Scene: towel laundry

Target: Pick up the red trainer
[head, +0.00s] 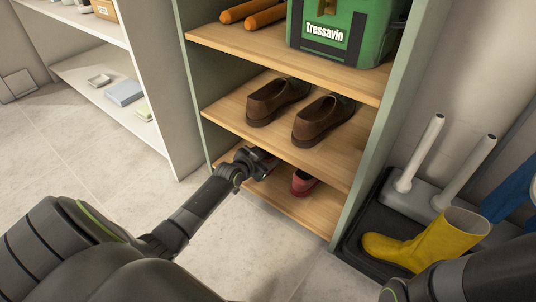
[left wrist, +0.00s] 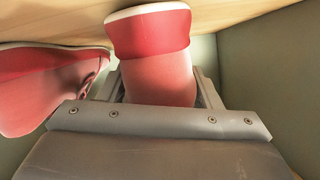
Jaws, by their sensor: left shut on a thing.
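A pair of red trainers with white soles is on the bottom shelf (head: 312,208). My left gripper (head: 262,163) reaches into the left part of that shelf. In the left wrist view its fingers are shut on one red trainer (left wrist: 152,50), on either side of it. In the head view the gripper hides most of that trainer. I cannot tell whether it touches the board. The other red trainer (head: 303,183) stands to the right of the gripper; it also shows at the left of the left wrist view (left wrist: 45,85). My right gripper is out of view.
Brown shoes (head: 322,119) stand on the shelf just above my left gripper. A green box (head: 345,25) is on the higher shelf. A yellow boot (head: 425,240) lies on a dark tray at the right. Side panels bound the shelf closely.

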